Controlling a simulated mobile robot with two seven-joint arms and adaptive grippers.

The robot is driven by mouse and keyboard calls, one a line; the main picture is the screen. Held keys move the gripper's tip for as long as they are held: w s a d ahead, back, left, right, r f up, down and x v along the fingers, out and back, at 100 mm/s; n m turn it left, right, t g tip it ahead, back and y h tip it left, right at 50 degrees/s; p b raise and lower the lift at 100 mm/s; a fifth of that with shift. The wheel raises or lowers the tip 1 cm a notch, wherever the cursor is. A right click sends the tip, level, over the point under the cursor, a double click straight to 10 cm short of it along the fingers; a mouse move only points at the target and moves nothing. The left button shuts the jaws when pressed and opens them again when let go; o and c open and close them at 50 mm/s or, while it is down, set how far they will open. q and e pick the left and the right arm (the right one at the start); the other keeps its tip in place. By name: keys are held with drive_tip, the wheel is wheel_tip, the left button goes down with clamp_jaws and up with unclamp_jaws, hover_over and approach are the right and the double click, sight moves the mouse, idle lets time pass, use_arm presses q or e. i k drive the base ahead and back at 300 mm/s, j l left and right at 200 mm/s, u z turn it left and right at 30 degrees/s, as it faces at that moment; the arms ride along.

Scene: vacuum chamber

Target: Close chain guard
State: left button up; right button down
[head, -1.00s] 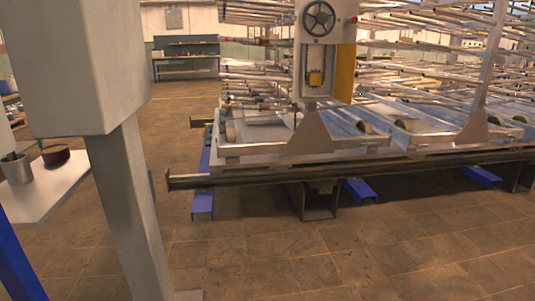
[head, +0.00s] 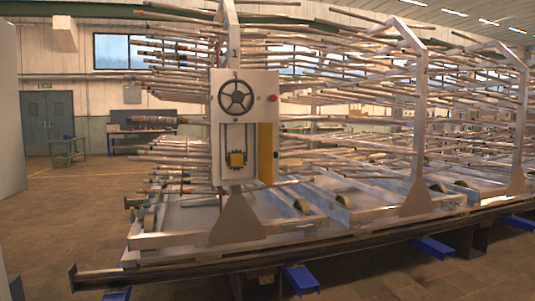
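A white drive box (head: 218,170) with a dark handwheel (head: 236,97) on its upper front stands at the near end of a large rack. Below the wheel is a recessed opening with a small yellow part (head: 237,159) inside, probably at the chain. A yellow panel (head: 266,155) stands along the right side of this opening and does not cover it. It looks like the chain guard, swung open. Neither of my grippers is in view.
A long dark rail (head: 170,273) and blue feet (head: 301,279) run along the rack's front base. A pale upright surface (head: 10,110) fills the left edge. Open tiled floor (head: 70,215) lies left of the rack. A workbench (head: 140,136) stands far behind.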

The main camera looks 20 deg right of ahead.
sight(266, 154)
drive_tip(key=i+l+u, duration=0.1)
drive_tip(key=l, duration=0.7)
drive_tip(key=i+l+u, duration=0.1)
drive_tip(key=l, duration=0.65)
drive_tip(key=i+l+u, duration=0.1)
drive_tip(key=i+l, duration=0.15)
drive_tip(key=l, duration=0.6)
drive_tip(key=i+l+u, duration=0.1)
drive_tip(key=l, duration=0.7)
